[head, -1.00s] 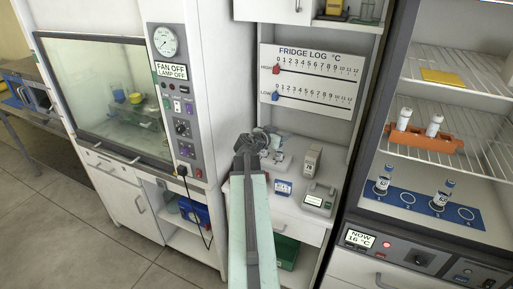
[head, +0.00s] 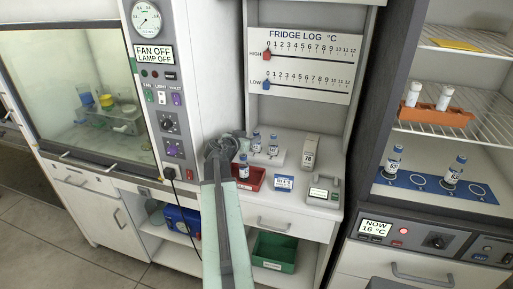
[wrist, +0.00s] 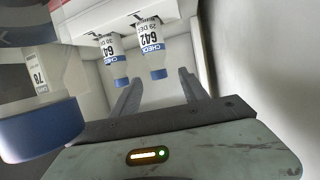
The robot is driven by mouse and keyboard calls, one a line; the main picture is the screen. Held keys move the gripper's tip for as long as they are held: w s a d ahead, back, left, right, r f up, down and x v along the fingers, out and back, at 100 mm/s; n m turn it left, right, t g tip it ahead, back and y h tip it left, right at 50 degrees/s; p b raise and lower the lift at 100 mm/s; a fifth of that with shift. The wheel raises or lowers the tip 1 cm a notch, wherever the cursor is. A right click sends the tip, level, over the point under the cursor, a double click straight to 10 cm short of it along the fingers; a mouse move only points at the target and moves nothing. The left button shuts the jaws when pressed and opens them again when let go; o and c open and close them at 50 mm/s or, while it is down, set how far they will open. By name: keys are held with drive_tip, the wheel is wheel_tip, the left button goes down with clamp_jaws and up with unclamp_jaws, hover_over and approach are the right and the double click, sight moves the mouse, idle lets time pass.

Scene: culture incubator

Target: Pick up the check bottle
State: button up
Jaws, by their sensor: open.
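Two small bottles with blue caps and white labels stand side by side on a white block at the back of the counter: the left one (head: 256,142) and the right one (head: 272,147). A third blue-capped bottle (head: 243,168) stands in a red tray (head: 252,180). A large blue cap (wrist: 42,130) is close at the left of the wrist view.
The fume cabinet's side wall (head: 195,85) rises close left. An open fridge (head: 437,150) holds more bottles at the right.

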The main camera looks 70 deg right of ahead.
sight(256, 134)
drive_tip(key=b+x, duration=0.1)
drive_tip(key=x, duration=0.5)
drive_tip(key=shift+s+a+f+b, duration=0.1)
drive_tip(key=shift+f+b, duration=0.05)
drive_tip(key=shift+b, duration=0.25)
drive_tip(key=shift+a, duration=0.1)
clamp_jaws()
